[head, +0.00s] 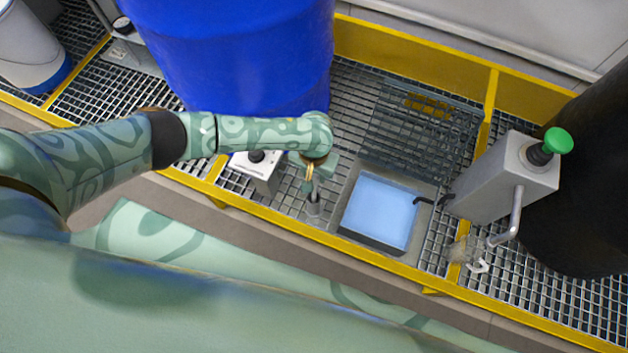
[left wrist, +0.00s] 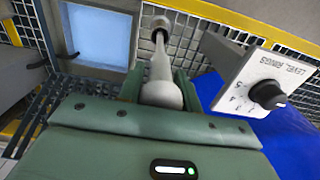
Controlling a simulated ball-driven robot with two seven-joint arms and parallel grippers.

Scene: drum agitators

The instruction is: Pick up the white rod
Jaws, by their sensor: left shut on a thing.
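The white rod (left wrist: 161,66) shows in the left wrist view between the fingers of my left gripper (left wrist: 160,88), with a thicker rounded end near the gripper and a darker tip at the far end. In the head view my left gripper (head: 314,178) points down and is shut on the rod, which shows below the fingers as a short pale-grey piece (head: 314,202) above the grating. The rod's upper part is hidden by the gripper. I cannot tell whether its lower end touches anything. My right gripper is not in view.
A control box with a black knob (head: 257,156) is close left of the gripper. A blue drum (head: 235,50) stands behind. Right are a pale-blue panel in a grey tray (head: 345,215), a grey box with a green button (head: 558,141) and a dark drum (head: 590,210). A yellow rail (head: 270,222) runs in front.

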